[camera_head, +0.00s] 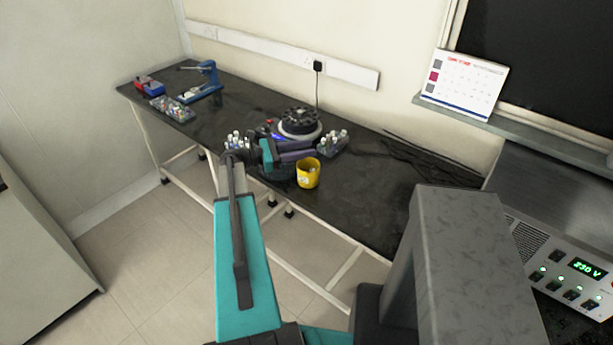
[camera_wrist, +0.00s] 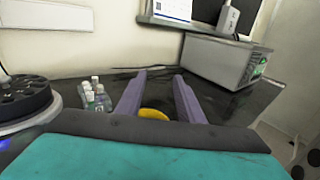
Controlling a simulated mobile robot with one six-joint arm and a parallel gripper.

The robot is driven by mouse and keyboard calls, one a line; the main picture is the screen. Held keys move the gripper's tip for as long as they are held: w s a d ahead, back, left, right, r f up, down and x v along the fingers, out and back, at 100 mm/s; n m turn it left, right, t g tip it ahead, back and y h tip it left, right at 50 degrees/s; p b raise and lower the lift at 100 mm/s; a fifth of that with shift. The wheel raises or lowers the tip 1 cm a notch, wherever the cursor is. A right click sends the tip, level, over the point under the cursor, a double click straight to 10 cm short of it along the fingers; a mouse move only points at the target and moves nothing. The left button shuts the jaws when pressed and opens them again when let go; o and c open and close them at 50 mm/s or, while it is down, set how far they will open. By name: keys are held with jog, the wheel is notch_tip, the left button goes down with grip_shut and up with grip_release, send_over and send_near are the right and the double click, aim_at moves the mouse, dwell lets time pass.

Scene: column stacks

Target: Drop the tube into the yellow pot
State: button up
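The yellow pot (camera_head: 308,178) stands on the dark bench near its front edge. In the wrist view only part of its yellow rim (camera_wrist: 153,113) shows, low between my fingers. My gripper (camera_head: 311,150) is just behind and above the pot in the head view, its two purple fingers pointing right. The wrist view shows the fingers of my gripper (camera_wrist: 160,78) spread apart with nothing held between them. I cannot pick out a single loose tube; several capped tubes stand in a rack (camera_head: 333,143) behind the pot, also seen in the wrist view (camera_wrist: 95,98). The pot's inside is mostly hidden.
A round black-topped device (camera_head: 299,121) stands behind my gripper. Another tube rack (camera_head: 172,108), a blue stand (camera_head: 208,78) and a red and blue item (camera_head: 149,87) are at the far left. A grey powered box (camera_head: 560,250) is at right. The bench right of the pot is mostly clear.

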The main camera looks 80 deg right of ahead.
jog(key=b+v, duration=0.4)
jog(key=v, duration=0.9)
jog(key=shift+w+a, duration=0.2)
jog(key=shift+w, duration=0.2)
dwell(0.6)
